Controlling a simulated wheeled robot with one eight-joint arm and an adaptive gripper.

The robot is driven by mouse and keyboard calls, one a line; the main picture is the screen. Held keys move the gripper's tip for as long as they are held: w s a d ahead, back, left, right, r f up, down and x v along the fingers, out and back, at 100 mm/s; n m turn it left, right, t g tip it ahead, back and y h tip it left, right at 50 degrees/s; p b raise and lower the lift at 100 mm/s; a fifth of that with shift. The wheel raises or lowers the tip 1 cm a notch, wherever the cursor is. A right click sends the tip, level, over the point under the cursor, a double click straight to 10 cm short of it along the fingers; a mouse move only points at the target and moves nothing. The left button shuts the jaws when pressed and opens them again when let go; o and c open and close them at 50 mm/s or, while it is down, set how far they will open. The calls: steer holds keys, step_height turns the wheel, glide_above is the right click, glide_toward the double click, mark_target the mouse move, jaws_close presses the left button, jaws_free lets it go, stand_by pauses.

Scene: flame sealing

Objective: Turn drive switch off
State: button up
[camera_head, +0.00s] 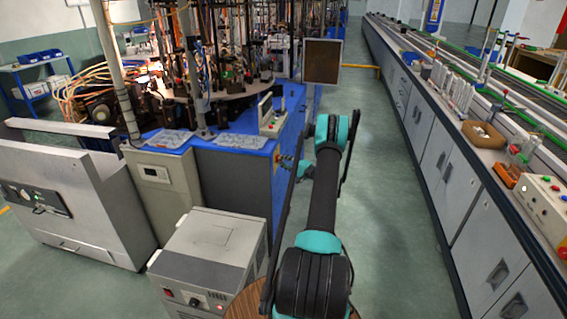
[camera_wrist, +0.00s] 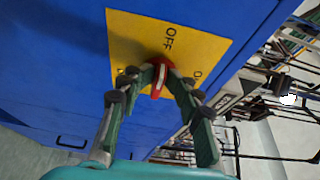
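The drive switch is a red knob (camera_wrist: 158,86) with a pale stripe, on a yellow plate (camera_wrist: 205,48) fixed to a blue machine panel (camera_wrist: 50,75). The word OFF stands on the plate just above the knob in the wrist view. Other lettering to the right and left is partly hidden by my fingers. The stripe runs roughly up and down in the picture, nearly in line with OFF. My gripper (camera_wrist: 160,77) has its fingertips closed against both sides of the knob. In the head view my gripper (camera_head: 290,164) is at the blue machine's side; the knob is too small to make out.
A grey cabinet (camera_head: 215,250) stands at the front, left of my arm. A monitor (camera_head: 322,62) hangs beyond the machine. A long workbench (camera_head: 445,165) runs along the right. The green aisle floor (camera_head: 385,190) between machine and bench is clear.

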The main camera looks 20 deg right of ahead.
steer(key=shift+s, duration=0.1)
steer(key=v, duration=1.2)
steer(key=shift+f, duration=0.1)
stand_by(0.3)
